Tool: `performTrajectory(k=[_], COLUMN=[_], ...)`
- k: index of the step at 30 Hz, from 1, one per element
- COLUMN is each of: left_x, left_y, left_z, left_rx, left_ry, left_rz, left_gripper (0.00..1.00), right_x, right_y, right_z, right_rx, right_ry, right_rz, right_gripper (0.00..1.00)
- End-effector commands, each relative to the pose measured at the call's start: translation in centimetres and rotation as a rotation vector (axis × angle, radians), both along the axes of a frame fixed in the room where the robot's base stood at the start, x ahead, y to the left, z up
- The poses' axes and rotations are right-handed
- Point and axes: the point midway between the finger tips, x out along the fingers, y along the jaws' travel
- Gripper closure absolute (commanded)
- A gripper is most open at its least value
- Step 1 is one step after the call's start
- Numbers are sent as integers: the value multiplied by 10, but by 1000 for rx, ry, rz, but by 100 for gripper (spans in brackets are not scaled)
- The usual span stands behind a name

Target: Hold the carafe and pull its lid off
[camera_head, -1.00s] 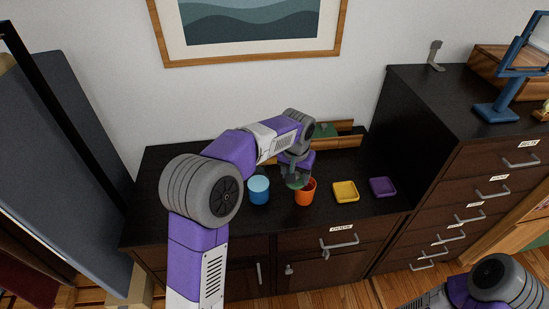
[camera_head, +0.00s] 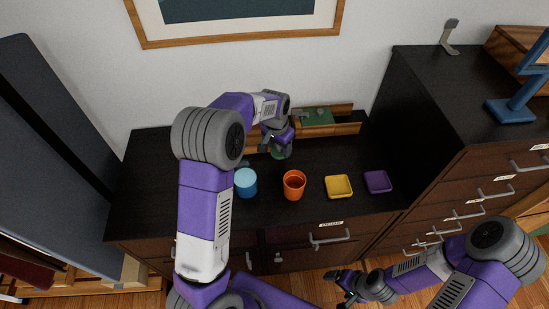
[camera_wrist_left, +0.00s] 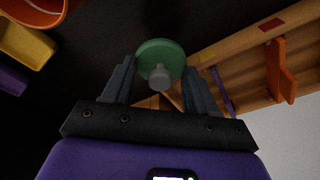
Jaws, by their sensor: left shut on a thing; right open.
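My left gripper (camera_head: 279,146) is shut on a round green lid (camera_head: 278,155) near the back of the dark cabinet top. In the left wrist view the lid (camera_wrist_left: 160,57) is a green disc with a grey knob, between the fingers. It is apart from the cups. An orange open-topped container (camera_head: 294,186) stands upright in front; a blue container (camera_head: 246,184) with a paler top stands left of it. I cannot tell which one is the carafe. My right gripper (camera_head: 345,284) is open and empty, low in front of the cabinet.
A yellow tray (camera_head: 339,186) and a purple tray (camera_head: 378,181) lie right of the orange container. A wooden rack (camera_head: 333,128) stands at the back by the wall. A taller drawer unit (camera_head: 440,110) bounds the right. The cabinet top's left part is clear.

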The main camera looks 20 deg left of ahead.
Motion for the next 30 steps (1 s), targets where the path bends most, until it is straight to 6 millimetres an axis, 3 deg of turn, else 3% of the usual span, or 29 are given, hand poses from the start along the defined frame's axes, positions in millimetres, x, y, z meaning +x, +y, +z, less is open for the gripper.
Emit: performTrajectory(k=[12,22,23,24,30], left_x=[0,0,0,0,0], left_y=[0,0,0,0,0], left_z=[-56,-58,-58,-57,-57], left_rx=[0,1,1,1,1], left_ry=[1,-1,-1,-1,-1], left_rz=[1,1,1,1,1], left_gripper=[79,79,39,33,30], right_x=[0,0,0,0,0], right_y=[0,0,0,0,0], right_z=[-16,-16,-16,-16,-15], right_rx=[0,0,0,0,0], right_ry=[0,0,0,0,0], right_rz=[0,0,0,0,0], right_gripper=[11,11,11,11,11])
